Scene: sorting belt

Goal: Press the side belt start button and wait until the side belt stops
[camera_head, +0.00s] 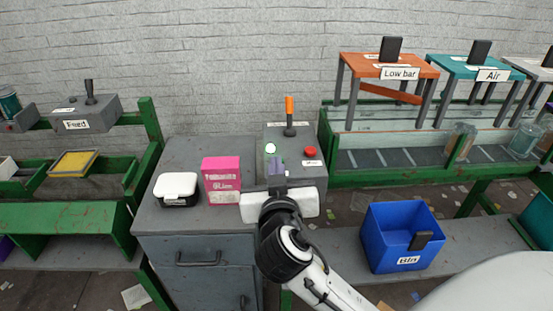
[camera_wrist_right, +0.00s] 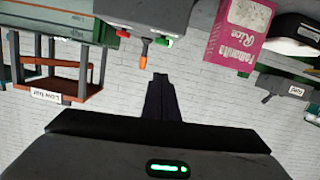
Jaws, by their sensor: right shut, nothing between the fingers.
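A grey control box (camera_head: 299,172) stands on the cabinet in the middle of the head view. It carries a pale, green-edged button (camera_head: 271,149), a red button (camera_head: 310,152) and an orange-tipped lever (camera_head: 290,105). In the right wrist view, the green button (camera_wrist_right: 163,41), red button (camera_wrist_right: 121,30) and lever (camera_wrist_right: 144,60) hang upside down at the top. My right gripper (camera_head: 276,164) is shut and empty, its tips close to the green button. Whether they touch it, I cannot tell. The side belt (camera_head: 385,158) runs in a green frame at the right. My left gripper is out of view.
A pink box (camera_head: 221,179) and a white-lidded black container (camera_head: 177,187) stand left of my right gripper on the cabinet (camera_head: 190,225). A blue bin (camera_head: 395,232) sits at the lower right. Glass jars (camera_head: 460,142) stand at the belt's right part. Orange and teal stands rise behind.

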